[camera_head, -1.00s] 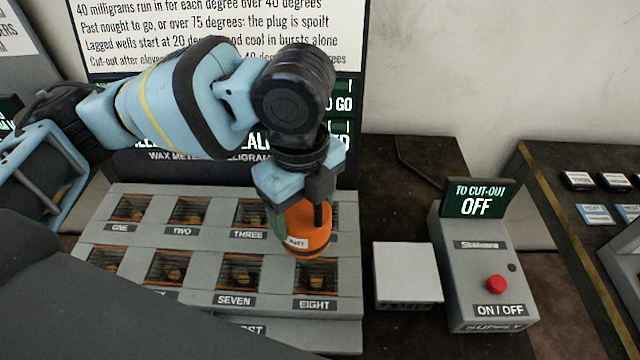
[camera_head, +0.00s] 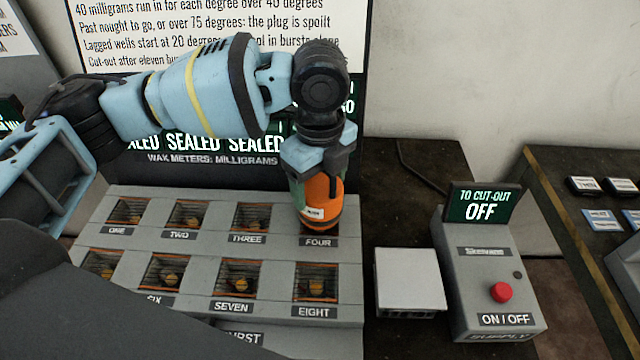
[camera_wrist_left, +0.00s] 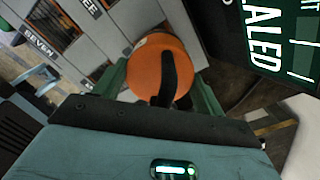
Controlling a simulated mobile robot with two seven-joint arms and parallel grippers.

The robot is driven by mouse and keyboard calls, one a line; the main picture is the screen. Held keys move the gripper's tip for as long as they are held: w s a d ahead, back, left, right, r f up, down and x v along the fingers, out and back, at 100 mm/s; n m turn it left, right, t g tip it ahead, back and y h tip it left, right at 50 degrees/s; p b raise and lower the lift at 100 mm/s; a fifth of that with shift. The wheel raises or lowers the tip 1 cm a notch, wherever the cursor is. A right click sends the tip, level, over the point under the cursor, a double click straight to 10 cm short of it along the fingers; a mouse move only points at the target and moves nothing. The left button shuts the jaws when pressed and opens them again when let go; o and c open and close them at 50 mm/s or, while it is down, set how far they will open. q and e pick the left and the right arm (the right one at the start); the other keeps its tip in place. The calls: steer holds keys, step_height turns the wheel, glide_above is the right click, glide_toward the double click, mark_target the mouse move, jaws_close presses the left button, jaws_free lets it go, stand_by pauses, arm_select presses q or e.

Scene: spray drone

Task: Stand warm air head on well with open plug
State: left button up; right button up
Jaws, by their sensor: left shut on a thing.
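My left gripper (camera_head: 316,185) is shut on the orange warm air head (camera_head: 322,200), which is upright with a dark base and a small white label. The head is at well FOUR (camera_head: 318,228) in the back row and covers that well's opening. I cannot tell whether its base touches the well. In the left wrist view the orange head (camera_wrist_left: 160,68) sits between the green fingers, with a dark strip over it. Wells ONE (camera_head: 128,212), TWO (camera_head: 188,214) and THREE (camera_head: 251,217) show orange-yellow plugs inside. My right gripper is not in view.
The front row includes SEVEN (camera_head: 233,284) and EIGHT (camera_head: 316,287). A white box (camera_head: 409,282) stands right of the bank. The supply unit (camera_head: 485,275) has a red button and reads OFF. The display behind (camera_head: 205,143) reads SEALED, partly hidden by my arm.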

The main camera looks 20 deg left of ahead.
arm_select(q)
steer(key=shift+f, duration=0.4)
steer(key=shift+f, duration=0.1)
steer(key=o, duration=1.3)
steer(key=shift+f, duration=0.1)
steer(key=shift+o, duration=0.2)
step_height(320, 180, up, 12)
steer(key=shift+r+p, duration=0.15)
steer(key=shift+p, duration=0.35)
